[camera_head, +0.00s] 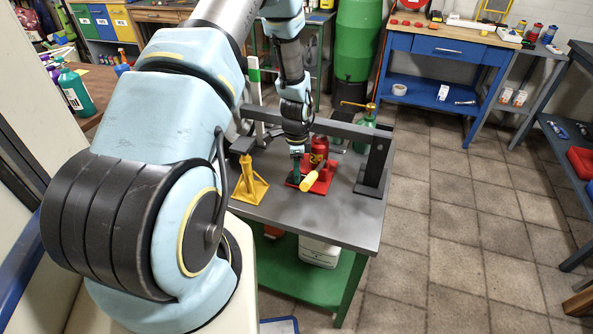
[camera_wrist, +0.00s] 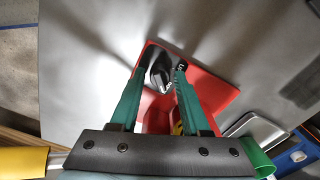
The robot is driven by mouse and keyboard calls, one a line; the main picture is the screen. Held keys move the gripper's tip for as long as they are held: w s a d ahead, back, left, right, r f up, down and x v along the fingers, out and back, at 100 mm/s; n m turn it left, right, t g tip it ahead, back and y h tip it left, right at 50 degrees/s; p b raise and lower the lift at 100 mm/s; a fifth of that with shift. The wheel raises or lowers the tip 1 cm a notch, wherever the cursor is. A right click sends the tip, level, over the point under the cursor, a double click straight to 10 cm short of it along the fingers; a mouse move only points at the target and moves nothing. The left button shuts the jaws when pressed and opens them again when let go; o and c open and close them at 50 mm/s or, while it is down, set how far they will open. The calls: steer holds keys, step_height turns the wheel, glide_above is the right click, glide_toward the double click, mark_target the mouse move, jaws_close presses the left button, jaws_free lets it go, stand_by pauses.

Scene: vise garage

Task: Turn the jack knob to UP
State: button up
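The red jack (camera_head: 327,173) stands on the grey workbench (camera_head: 285,207), with a yellow handle (camera_head: 312,182) at its front. In the wrist view, the jack's red base plate (camera_wrist: 220,95) bears a small black knob (camera_wrist: 160,76) with a light pointer mark. A small black label with white lettering (camera_wrist: 182,66) lies to the knob's right. My gripper (camera_wrist: 164,62) has green fingers, one on each side of the knob, apart from each other. I cannot tell whether either finger touches the knob. In the head view my gripper (camera_head: 297,172) points down beside the jack, and the knob is hidden.
A yellow stand (camera_head: 248,186) is left of the jack. A dark grey beam (camera_head: 345,130) spans behind it, with an upright (camera_head: 376,165) on the right. A green bottle (camera_head: 365,125) is behind the beam. The bench front is clear.

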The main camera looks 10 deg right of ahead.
jaws_close()
stand_by(0.5)
steer(key=n+b, duration=0.2)
steer(key=n, duration=0.2)
steer(key=shift+f+b, duration=0.1)
steer(key=shift+b, duration=0.25)
steer(key=n+b, duration=0.2)
steer(key=n, duration=0.2)
steer(key=shift+n, duration=0.3)
steer(key=n+b, duration=0.1)
steer(key=n, duration=0.3)
steer(key=shift+b, duration=0.3)
steer(key=n+b, duration=0.1)
steer(key=n, duration=0.4)
steer(key=shift+n, duration=0.3)
steer(key=shift+o, duration=1.6)
jaws_free()
